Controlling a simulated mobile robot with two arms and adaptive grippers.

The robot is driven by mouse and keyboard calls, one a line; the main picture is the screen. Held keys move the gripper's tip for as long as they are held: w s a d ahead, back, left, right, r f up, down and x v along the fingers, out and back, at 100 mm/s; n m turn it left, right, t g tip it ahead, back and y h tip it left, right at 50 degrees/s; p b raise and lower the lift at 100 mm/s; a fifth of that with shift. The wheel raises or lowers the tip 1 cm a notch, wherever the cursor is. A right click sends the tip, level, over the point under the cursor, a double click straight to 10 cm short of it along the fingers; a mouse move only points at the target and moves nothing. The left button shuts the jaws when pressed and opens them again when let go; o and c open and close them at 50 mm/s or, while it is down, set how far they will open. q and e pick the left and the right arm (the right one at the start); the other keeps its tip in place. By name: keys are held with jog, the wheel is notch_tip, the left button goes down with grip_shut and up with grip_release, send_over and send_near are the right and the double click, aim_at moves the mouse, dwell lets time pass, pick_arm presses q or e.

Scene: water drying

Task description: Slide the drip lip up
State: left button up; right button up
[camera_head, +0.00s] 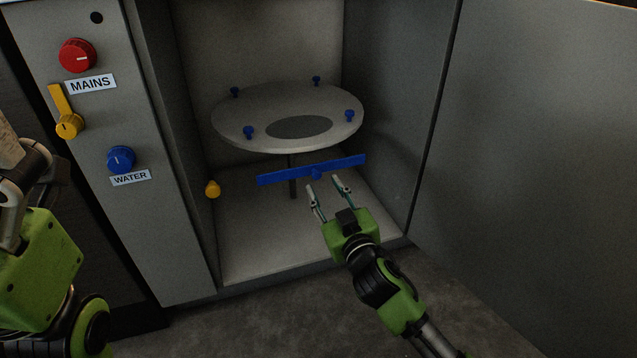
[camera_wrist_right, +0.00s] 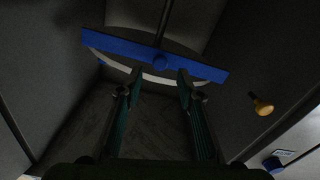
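The drip lip appears to be the blue bar (camera_head: 280,176) below the front of the round grey plate (camera_head: 235,117) inside the cabinet. My right gripper (camera_head: 325,185) is open and empty, just in front of and below the knob.
The cabinet's side walls stand left and right of the plate. Several blue screws (camera_head: 249,132) stand on the plate. A yellow knob (camera_head: 212,189) sits low at the left. The left panel carries a red MAINS knob (camera_head: 78,56), a yellow lever (camera_head: 68,124) and a blue WATER knob (camera_head: 121,159).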

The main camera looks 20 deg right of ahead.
aim_at(317, 176)
jog(key=shift+w+a+b, duration=0.1)
jog(key=shift+w+b, duration=0.65)
jog(key=shift+w, duration=1.8)
grip_shut()
